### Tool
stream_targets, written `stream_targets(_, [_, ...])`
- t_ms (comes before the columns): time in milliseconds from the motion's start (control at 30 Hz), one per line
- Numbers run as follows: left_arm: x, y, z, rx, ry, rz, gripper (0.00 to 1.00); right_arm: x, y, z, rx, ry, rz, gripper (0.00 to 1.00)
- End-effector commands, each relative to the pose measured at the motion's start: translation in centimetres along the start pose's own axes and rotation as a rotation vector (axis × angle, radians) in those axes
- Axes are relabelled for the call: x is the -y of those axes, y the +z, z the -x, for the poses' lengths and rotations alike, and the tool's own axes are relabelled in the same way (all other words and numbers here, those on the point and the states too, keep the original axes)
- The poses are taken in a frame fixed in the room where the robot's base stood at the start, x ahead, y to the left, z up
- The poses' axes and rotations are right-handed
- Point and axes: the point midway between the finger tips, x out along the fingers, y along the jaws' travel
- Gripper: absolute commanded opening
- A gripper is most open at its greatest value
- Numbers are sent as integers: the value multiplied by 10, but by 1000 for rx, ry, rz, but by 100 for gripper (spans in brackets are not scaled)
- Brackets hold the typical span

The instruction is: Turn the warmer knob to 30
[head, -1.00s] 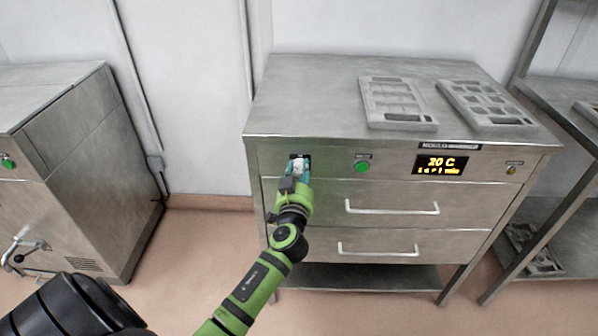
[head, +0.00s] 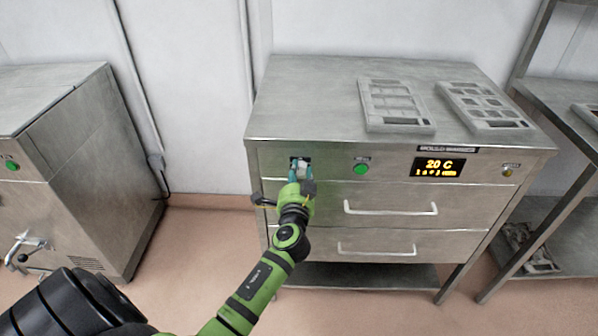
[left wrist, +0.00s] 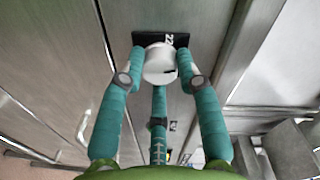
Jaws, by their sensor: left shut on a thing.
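The mould warmer (head: 310,125) is a steel cabinet with two drawers. Its yellow display (head: 438,167) appears to read 20 C, with a smaller line below that is hard to read. My left gripper (head: 300,174) is at the upper left of the front panel, shut on the warmer knob. In the left wrist view the knob (left wrist: 159,64) is a round white cap with a dark mark at its right side, set on a black plate. The teal fingers of my left gripper (left wrist: 160,78) sit around it. My right gripper is not in view.
A green button (head: 361,169) is right of the knob, and a small amber lamp (head: 507,172) is at the far right. Two drawer handles (head: 390,208) stick out below. Two grey moulds (head: 395,127) lie on top. Another steel machine (head: 75,160) stands at left.

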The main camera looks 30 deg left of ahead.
Motion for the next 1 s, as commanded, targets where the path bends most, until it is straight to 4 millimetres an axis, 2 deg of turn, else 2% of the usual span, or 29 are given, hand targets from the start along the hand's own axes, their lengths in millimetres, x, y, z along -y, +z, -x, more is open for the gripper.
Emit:
stream_targets(400, [3, -3, -1, 6, -4, -242, 1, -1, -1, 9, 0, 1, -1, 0])
stream_targets(1000, [2, -3, -1, 8, -4, -297, 1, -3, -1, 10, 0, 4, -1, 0])
